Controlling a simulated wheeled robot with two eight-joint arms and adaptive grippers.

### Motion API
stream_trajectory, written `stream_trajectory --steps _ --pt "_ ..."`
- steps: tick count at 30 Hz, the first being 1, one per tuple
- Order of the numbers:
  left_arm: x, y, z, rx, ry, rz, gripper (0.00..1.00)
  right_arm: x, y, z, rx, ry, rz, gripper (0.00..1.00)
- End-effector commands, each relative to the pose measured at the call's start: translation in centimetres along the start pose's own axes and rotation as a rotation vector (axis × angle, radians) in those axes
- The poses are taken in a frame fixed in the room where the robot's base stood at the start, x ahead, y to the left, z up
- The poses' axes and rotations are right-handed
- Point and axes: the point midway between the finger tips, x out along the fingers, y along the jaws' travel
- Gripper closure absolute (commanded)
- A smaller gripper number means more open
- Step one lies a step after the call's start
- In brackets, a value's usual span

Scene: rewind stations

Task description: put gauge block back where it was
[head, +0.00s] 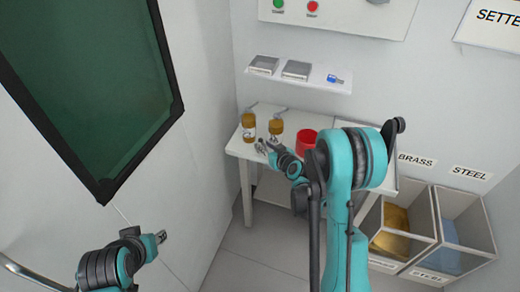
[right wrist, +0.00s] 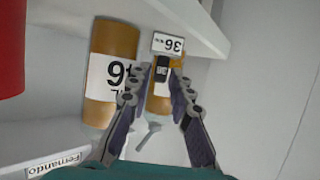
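A small white face marked 36 (right wrist: 168,43) shows just beyond my right fingertips in the right wrist view; I cannot tell if it belongs to the gauge block. My right gripper (head: 265,147) is over the table's left part. In the wrist view its fingers (right wrist: 162,74) are apart, with a brown cylinder (right wrist: 160,104) and a dark label seen between them; no firm grip shows. This cylinder also shows in the head view (head: 276,128). My left gripper (head: 160,237) is low at the left, away from the table; its finger opening is too small to judge.
Another brown cylinder (head: 249,126) with a white label stands left on the table (head: 236,148). A red container (head: 306,141) is to the right. A wall shelf (head: 310,83) holds two grey pads (head: 296,69) and a small blue item (head: 335,79). Bins (head: 436,216) stand at right.

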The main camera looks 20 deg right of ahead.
Motion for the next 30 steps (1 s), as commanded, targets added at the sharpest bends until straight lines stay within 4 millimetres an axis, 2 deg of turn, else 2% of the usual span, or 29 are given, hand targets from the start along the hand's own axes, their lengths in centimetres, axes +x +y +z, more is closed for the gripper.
stream_trajectory --steps 6,10,17,20,30 --pt "1.5 0.0 1.1 0.000 0.000 0.000 0.66 3.5 -0.2 -0.1 -0.002 -0.001 -0.001 0.79" --pt "1.8 0.0 1.3 0.000 0.000 0.000 0.66 4.7 -0.2 -0.2 -0.001 -0.001 -0.001 0.79" --pt "1.7 0.0 1.2 0.000 0.000 0.000 0.66 4.8 -0.2 -0.3 -0.001 -0.002 -0.002 0.79" --pt "1.7 0.0 1.2 0.000 0.000 0.000 0.66 4.8 -0.2 -0.3 -0.001 -0.002 -0.002 1.00" --pt "1.7 0.0 1.2 0.000 0.000 0.000 0.66 4.7 -0.2 -0.4 -0.001 -0.002 -0.002 1.00"
